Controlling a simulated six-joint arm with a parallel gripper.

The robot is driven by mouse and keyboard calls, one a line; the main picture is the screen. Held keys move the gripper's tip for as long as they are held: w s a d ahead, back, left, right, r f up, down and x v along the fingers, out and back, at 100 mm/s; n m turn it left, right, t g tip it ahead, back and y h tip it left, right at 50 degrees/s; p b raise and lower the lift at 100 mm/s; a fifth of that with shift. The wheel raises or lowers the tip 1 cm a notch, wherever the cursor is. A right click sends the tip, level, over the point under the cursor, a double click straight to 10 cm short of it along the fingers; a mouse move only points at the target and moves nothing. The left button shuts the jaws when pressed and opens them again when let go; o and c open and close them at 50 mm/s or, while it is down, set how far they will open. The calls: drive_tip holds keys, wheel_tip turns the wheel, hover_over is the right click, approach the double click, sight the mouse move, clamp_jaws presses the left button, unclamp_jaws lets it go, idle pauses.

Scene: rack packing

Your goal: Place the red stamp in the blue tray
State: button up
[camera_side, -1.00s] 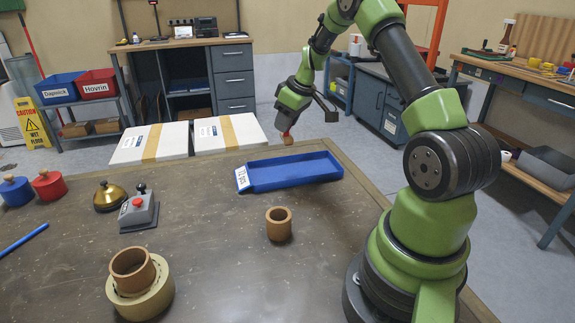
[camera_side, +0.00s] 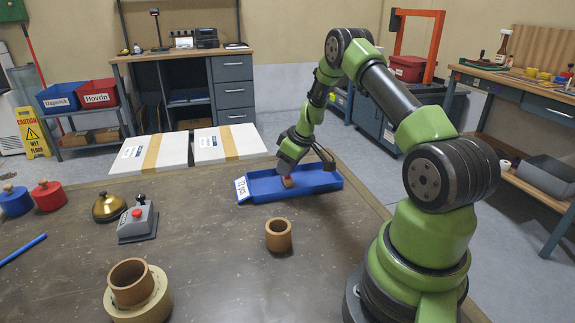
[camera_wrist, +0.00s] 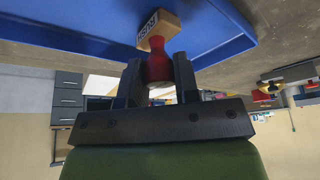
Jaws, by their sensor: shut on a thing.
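The red stamp (camera_wrist: 157,60) has a red handle and a wooden block marked with a label, seen close up in the wrist view. My gripper (camera_wrist: 159,75) is shut on the red handle, one finger on each side. In the side view the stamp (camera_side: 288,182) is small and partly hidden at the tip of my gripper (camera_side: 287,175). It is low inside the outline of the blue tray (camera_side: 325,185), left of its middle. I cannot tell whether the block touches the tray floor. The tray also fills the top of the wrist view (camera_wrist: 80,38).
A wooden ring (camera_side: 278,235) stands in front of the tray. A bell (camera_side: 108,206), a grey device with a red button (camera_side: 138,221), and red and blue lidded pots (camera_side: 49,195) are at left. Two taped boxes (camera_side: 150,154) lie behind. No other object shows in the tray.

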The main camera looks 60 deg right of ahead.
drive_tip(key=o, duration=0.9)
drive_tip(key=shift+f, duration=0.1)
drive_tip(key=v, duration=1.2)
drive_tip(key=a+r+m+t, duration=0.1)
drive_tip(key=a+r, duration=1.2)
drive_tip(key=a, duration=0.2)
drive_tip(key=s+a+r+m, duration=0.1)
drive_tip(key=s+a, duration=0.3)
drive_tip(key=s, duration=0.1)
drive_tip(key=s+a+r+m+t+y, duration=0.1)
drive_tip(key=s+a, duration=0.3)
drive_tip(key=s+a+r+m+y, duration=0.1)
drive_tip(key=s+a, duration=0.4)
drive_tip(key=shift+s+r+t, duration=0.15)
drive_tip(key=shift+s+t, duration=0.15)
drive_tip(key=shift+s, duration=0.05)
